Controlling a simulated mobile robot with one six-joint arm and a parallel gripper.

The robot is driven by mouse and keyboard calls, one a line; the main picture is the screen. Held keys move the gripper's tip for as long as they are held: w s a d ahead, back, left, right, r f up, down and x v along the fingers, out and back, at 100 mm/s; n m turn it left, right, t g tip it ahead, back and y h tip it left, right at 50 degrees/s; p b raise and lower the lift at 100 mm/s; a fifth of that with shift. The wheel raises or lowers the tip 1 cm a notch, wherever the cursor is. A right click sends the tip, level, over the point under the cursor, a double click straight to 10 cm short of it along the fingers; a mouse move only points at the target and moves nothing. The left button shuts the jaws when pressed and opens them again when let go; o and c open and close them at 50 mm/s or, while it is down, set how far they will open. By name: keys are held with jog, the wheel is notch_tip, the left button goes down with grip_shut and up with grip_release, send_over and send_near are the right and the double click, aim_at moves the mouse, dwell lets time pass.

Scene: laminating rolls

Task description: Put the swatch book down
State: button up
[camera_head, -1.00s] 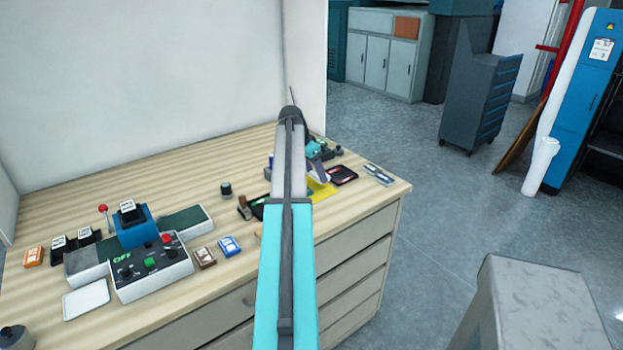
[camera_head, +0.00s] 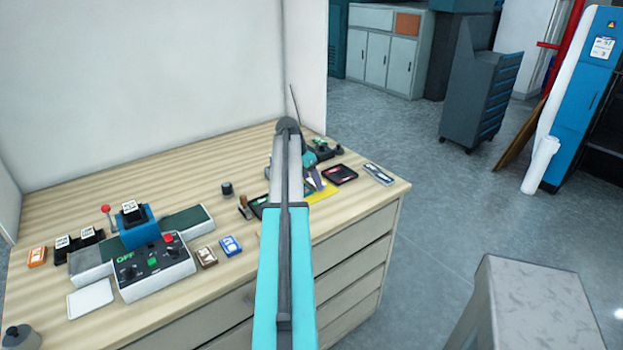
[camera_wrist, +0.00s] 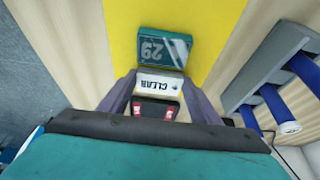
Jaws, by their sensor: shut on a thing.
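The swatch book (camera_wrist: 165,48) shows in the wrist view as a small block with a glossy teal face marked 29 and a white face reading CLEAR. A dark part with red marks shows nearer my palm; I cannot tell if it belongs to the book. My gripper (camera_wrist: 160,84) is shut on the book, its purple-grey fingers on either side. The yellow mat (camera_wrist: 124,20) lies beneath; I cannot tell whether the book touches it. In the head view my gripper (camera_head: 316,181) is low over the yellow mat (camera_head: 323,193), and my arm hides most of the book.
A black tray with red contents (camera_head: 340,174) and a small flat rack (camera_head: 378,174) lie to the right, near the bench edge. A grey holder with blue rollers (camera_wrist: 275,80) stands beside the mat. A control box (camera_head: 155,272) is at the left. The bench (camera_head: 120,190) is clear at the back.

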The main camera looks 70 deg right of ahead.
jog(key=shift+f, duration=0.1)
jog(key=o, duration=1.1)
jog(key=shift+r, duration=0.25)
jog(key=shift+b+v, duration=1.2)
jog(key=shift+v, duration=4.7)
jog(key=shift+a+f, duration=0.1)
